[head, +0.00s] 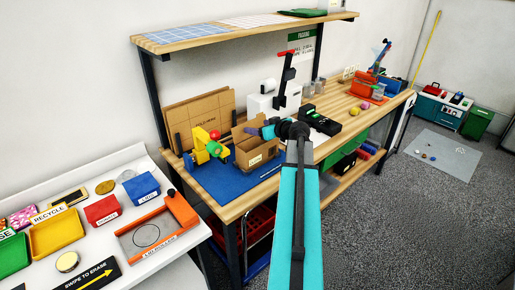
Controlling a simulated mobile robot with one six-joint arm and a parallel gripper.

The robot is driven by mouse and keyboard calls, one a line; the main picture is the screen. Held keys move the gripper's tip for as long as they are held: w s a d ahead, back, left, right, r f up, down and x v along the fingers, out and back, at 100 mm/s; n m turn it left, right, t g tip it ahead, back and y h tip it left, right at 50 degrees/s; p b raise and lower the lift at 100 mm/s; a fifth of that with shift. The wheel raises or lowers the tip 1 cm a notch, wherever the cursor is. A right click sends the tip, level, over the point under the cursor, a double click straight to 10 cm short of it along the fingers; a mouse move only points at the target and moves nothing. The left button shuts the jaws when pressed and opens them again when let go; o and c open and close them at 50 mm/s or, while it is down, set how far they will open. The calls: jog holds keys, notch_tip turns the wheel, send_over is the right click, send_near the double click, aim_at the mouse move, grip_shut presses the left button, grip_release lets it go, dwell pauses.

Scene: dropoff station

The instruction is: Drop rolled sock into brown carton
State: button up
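The brown carton (243,156) stands open on the bench, with flaps up and a pale label on its front. My arm reaches up from the bottom of the head view and bends left at a dark wrist. My gripper (256,131) is at the carton's upper right, over or just beside its opening; I cannot tell which. A small purplish-blue shape (250,130) shows at the fingertips and may be the rolled sock. It is too small to tell whether the fingers are shut on it. The inside of the carton is mostly hidden.
A yellow device (202,146) with red and green balls stands left of the carton on a blue mat (213,183). Flat cardboard (200,115) leans behind. A black device (320,121) sits to the right. A white table (90,167) with trays is at left.

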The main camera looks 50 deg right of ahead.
jog(key=shift+s, duration=0.1)
jog(key=b+v, duration=0.4)
jog(key=v, duration=0.9)
jog(key=shift+s+r, duration=0.2)
jog(key=shift+s, duration=0.05)
dwell(0.9)
